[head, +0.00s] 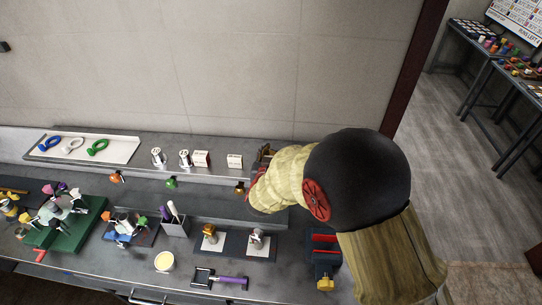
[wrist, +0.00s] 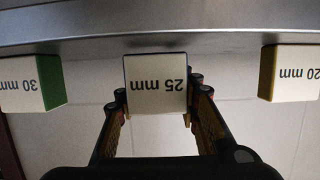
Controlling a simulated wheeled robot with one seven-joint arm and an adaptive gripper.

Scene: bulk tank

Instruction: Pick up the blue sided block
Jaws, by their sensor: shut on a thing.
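A white block labelled "25 mm" (wrist: 157,84) is in the middle of the wrist view, its text upside down. Only a thin dark bluish edge shows around its white face; its sides are mostly hidden. My gripper (wrist: 157,92) has one finger on each side of this block and is shut on it. The block is at the grey shelf edge; I cannot tell whether it is clear of the shelf. In the head view my gripper (head: 265,156) is at the shelf on the right, and the held block cannot be made out there.
In the wrist view, a green-sided "30 mm" block (wrist: 30,84) is on the left and a yellow-sided "20 mm" block (wrist: 290,73) on the right, both apart from my fingers. In the head view, white blocks (head: 201,158) (head: 234,160) and metal parts (head: 158,156) stand left of my gripper.

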